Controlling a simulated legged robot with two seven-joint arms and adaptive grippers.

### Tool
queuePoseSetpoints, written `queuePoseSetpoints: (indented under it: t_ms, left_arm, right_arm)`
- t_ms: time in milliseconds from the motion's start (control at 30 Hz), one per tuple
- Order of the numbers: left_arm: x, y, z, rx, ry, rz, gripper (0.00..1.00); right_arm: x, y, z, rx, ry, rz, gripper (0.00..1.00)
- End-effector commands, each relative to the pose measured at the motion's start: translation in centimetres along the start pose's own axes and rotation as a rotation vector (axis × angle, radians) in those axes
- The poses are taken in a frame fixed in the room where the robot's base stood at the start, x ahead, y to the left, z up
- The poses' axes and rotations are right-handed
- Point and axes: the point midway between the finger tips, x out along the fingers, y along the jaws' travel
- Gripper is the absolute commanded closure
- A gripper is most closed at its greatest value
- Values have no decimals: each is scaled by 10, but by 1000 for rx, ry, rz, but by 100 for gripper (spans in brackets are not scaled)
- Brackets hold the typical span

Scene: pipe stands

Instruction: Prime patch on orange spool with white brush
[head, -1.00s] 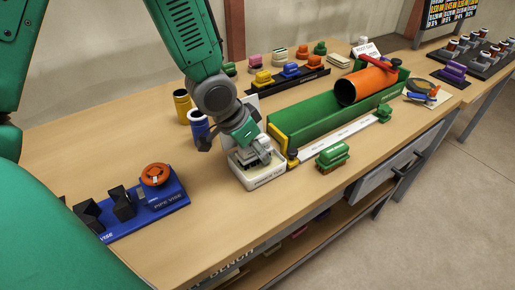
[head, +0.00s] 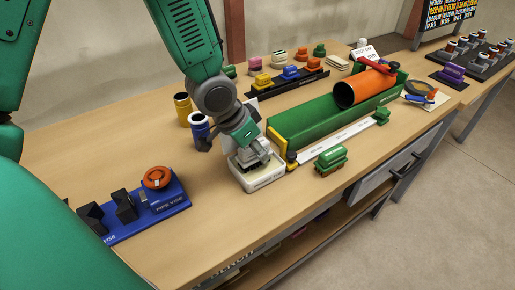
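The orange spool (head: 362,89) is an open-ended pipe lying in the far part of a long green trough (head: 310,122). A red bar crosses above its far end. No patch can be made out on it. My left gripper (head: 249,155) points down into a white tray (head: 264,180) at the trough's near end. A pale block shows at its fingertips; I cannot tell if this is the white brush or whether the fingers are shut on it. A whitish brush-like piece (head: 281,57) stands at the back of the bench. My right gripper is not in view.
A green brush (head: 331,159) sits near the front edge. Yellow (head: 182,105) and blue (head: 200,128) cups stand left of my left gripper. A dark rack (head: 287,84) holds colored pieces behind the trough. A blue pipe vise (head: 160,205) is front left. The middle-left bench is clear.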

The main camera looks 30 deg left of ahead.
Motion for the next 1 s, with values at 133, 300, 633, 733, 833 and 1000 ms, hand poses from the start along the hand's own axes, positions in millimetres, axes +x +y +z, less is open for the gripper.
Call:
queuePoseSetpoints:
  t_ms: [133,300,633,733,833,1000]
  left_arm:
    - [0,0,0,0,0,0,94]
    - [0,0,0,0,0,0,99]
    - [0,0,0,0,0,0,99]
    - [1,0,0,0,0,0,99]
    - [1,0,0,0,0,0,99]
    - [0,0,0,0,-1,1,99]
  right_arm:
    - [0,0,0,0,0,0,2]
    - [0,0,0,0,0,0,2]
    - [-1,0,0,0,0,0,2]
    - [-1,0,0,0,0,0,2]
    - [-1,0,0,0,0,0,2]
    - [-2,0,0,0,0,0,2]
